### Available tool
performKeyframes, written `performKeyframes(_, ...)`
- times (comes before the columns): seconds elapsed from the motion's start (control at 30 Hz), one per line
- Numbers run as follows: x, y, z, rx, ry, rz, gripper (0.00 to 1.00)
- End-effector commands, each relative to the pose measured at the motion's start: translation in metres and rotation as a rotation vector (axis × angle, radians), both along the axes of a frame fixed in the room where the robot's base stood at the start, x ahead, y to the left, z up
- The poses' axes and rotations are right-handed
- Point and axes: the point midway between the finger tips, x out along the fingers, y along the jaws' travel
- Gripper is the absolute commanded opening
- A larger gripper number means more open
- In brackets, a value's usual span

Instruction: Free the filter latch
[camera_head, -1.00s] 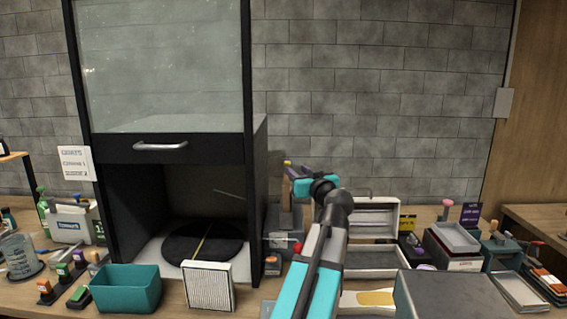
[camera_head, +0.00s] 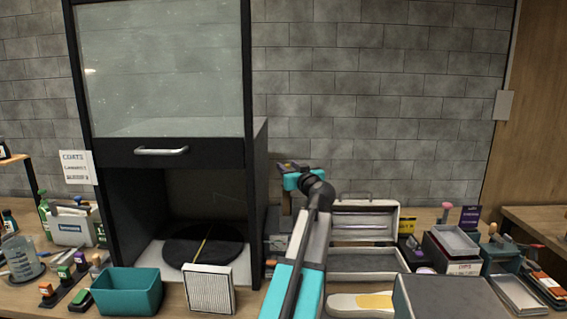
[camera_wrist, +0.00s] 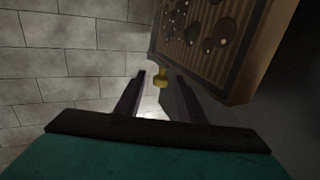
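A small yellow knob (camera_wrist: 160,78), which looks like the filter latch, shows in the wrist view beside the lower left corner of a soiled, pleated filter panel (camera_wrist: 205,38) with dark blotches. My gripper (camera_wrist: 156,80) is open, its two dark fingers pointing at the knob. The knob lies between or just beyond the fingertips, nearer the right one; I cannot tell whether they touch. In the head view my gripper (camera_head: 286,168) is just right of the black booth (camera_head: 258,200).
A clean white pleated filter (camera_head: 208,290) stands at the table's front, next to a teal bin (camera_head: 130,290). An open grey case (camera_head: 365,262), a shoe (camera_head: 360,304) and a grey box (camera_head: 450,298) are right of my arm. The booth's lower opening is clear above its dark turntable (camera_head: 202,246).

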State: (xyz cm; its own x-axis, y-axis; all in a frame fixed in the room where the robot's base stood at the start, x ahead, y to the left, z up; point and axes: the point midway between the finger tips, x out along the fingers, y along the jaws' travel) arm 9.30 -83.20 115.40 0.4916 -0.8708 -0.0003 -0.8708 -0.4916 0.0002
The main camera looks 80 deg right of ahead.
Motion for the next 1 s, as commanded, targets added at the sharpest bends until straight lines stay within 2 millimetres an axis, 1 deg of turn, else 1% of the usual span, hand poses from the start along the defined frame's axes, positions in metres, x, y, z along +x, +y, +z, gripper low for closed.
performKeyframes(0.03,0.003,-0.008,0.002,0.000,0.000,0.001,0.36)
performKeyframes(0.1,0.008,-0.015,0.002,0.000,-0.001,0.001,0.36)
performKeyframes(0.4,0.022,-0.040,0.001,0.000,-0.001,0.000,0.36)
performKeyframes(0.6,0.026,-0.046,0.000,0.000,0.000,-0.001,0.36)
performKeyframes(0.9,0.025,-0.046,0.000,0.000,0.000,-0.001,0.36)
performKeyframes(0.97,0.025,-0.047,0.000,0.000,0.000,-0.001,0.27)
performKeyframes(1.0,0.025,-0.047,0.000,0.000,0.000,-0.001,0.20)
